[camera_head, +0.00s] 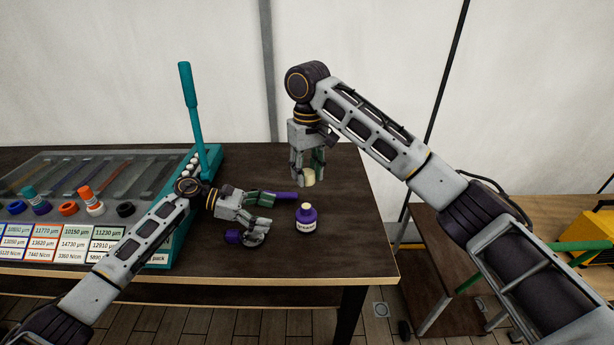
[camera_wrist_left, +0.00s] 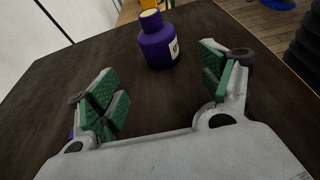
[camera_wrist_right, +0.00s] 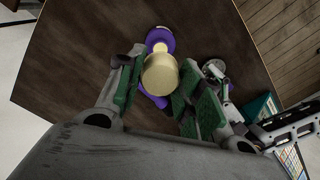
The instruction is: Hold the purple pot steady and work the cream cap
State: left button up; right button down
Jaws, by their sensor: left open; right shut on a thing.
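The purple pot (camera_head: 306,219) stands upright on the dark table, with a white label and a pale top. It also shows in the left wrist view (camera_wrist_left: 158,46). The cream cap (camera_head: 309,178) is in my right gripper (camera_head: 308,172), which is shut on it and holds it above the pot, apart from it. In the right wrist view the cap (camera_wrist_right: 160,74) partly covers the pot (camera_wrist_right: 160,38). My left gripper (camera_head: 264,217) is open and empty, left of the pot. In the left wrist view the pot is beyond its fingertips (camera_wrist_left: 162,88), not between them.
Purple pieces (camera_head: 286,196) show beside my left gripper, partly hidden by it. A teal-framed rack (camera_head: 208,172) with a tall teal post, coloured caps and labels fills the table's left. The table's right edge is near the pot. Bare table surrounds the pot.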

pick_arm(q)
jog(key=shift+a+r, duration=0.25)
jog(key=shift+a, duration=0.45)
